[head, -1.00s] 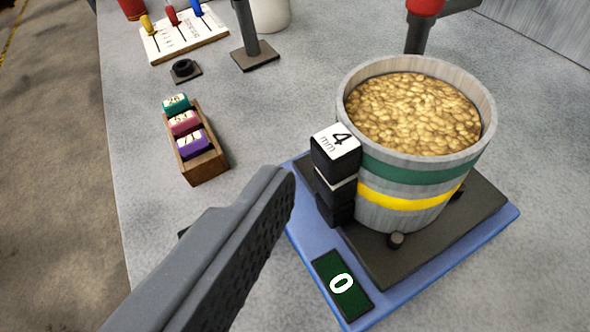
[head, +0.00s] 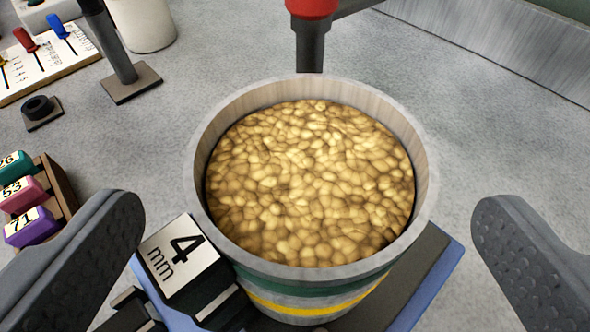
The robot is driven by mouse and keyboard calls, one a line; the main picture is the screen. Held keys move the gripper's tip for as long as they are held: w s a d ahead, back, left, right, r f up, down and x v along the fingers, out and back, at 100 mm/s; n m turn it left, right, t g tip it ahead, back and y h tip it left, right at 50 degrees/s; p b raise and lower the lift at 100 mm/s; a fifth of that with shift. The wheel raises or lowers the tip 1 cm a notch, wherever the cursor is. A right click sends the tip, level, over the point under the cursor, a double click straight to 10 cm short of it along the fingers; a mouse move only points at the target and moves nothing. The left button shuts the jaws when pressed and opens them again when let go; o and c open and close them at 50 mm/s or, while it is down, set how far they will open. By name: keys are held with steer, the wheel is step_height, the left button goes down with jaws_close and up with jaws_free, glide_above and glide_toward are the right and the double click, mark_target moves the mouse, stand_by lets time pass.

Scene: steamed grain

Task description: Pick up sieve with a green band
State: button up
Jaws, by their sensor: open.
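The sieve (head: 309,272) is a grey round vessel full of golden grain (head: 310,180). It has a green band and a yellow band below it. A black block with a white "4 mm" label (head: 178,256) is on its left side. It stands upright on a dark plate over a blue base (head: 440,285). My gripper (head: 310,235) is open, with one finger to the left of the sieve and one to the right. Both fingers are apart from it, with a gap on each side.
A wooden rack (head: 58,190) with numbered teal, pink and purple blocks stands at the left. A slider board (head: 55,55), a post on a foot (head: 131,83) and a white pot (head: 145,25) stand behind. A red-topped post (head: 310,40) rises just behind the sieve. The right counter is clear.

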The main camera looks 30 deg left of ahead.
mark_target(306, 203)
steer(key=shift+b+x, duration=0.35)
steer(key=shift+x, duration=2.4)
steer(key=shift+s+f, duration=0.1)
steer(key=shift+f, duration=0.1)
steer(key=c, duration=1.6)
steer(key=shift+r, duration=0.2)
steer(key=shift+d+r+p, duration=0.1)
steer(key=shift+r+p, duration=0.7)
steer(key=shift+r, duration=0.85)
steer(key=s+b, duration=0.1)
steer(key=s, duration=0.4)
steer(key=s+a+r+b, duration=0.1)
steer(key=s, duration=0.4)
steer(key=s+b, duration=0.1)
steer(key=s, duration=0.5)
steer(key=shift+a+r, duration=0.3)
